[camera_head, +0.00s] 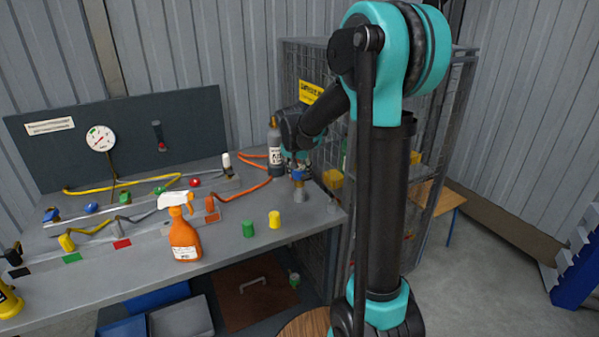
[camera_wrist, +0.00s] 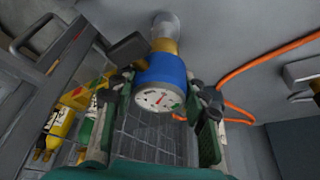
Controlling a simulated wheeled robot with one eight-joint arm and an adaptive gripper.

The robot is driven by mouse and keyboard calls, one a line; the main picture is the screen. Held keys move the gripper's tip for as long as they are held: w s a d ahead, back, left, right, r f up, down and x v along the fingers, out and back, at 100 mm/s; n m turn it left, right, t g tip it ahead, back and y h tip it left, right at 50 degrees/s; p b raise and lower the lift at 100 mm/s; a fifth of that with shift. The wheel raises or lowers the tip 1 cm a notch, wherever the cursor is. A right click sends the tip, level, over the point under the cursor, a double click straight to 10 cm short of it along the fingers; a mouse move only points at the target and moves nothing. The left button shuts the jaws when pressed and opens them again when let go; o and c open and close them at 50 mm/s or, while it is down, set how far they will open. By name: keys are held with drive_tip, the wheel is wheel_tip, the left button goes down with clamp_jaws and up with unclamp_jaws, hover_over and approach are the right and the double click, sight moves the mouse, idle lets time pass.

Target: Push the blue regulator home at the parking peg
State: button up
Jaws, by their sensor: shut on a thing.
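The blue regulator (camera_wrist: 162,72) has a round white gauge facing the wrist camera and a brass-coloured neck (camera_wrist: 164,45). My gripper (camera_wrist: 160,92) is shut on its blue body, one finger on each side. The neck meets the grey parking peg (camera_wrist: 165,20) in the wrist view; how far it is seated is hidden. In the head view the regulator (camera_head: 299,174) shows small under my gripper (camera_head: 298,165), in line above the grey peg (camera_head: 300,194) near the bench's right end.
A dark cylinder (camera_head: 275,152) stands close behind my gripper, with an orange hose (camera_head: 246,190) to its left. A mesh cage (camera_head: 325,110) is behind.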

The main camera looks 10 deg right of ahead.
sight(299, 180)
drive_tip(key=shift+f, duration=1.75)
idle(0.8)
drive_tip(key=o, duration=1.3)
drive_tip(key=shift+c, duration=0.2)
drive_tip(key=v, duration=1.2)
drive_tip(key=s+d+f+n, duration=0.1)
drive_tip(key=s+d+f, duration=0.1)
drive_tip(key=s+f, duration=0.3)
drive_tip(key=s+d+f+n+y, duration=0.1)
drive_tip(key=s+f, duration=0.5)
drive_tip(key=s, duration=0.6)
drive_tip(key=s+d+f+n, duration=0.2)
drive_tip(key=s+f, duration=0.3)
drive_tip(key=s, duration=0.4)
drive_tip(key=shift+s+d+f+n+y, duration=0.2)
drive_tip(key=shift+d+f+n+y, duration=0.2)
drive_tip(key=shift+n, duration=0.1)
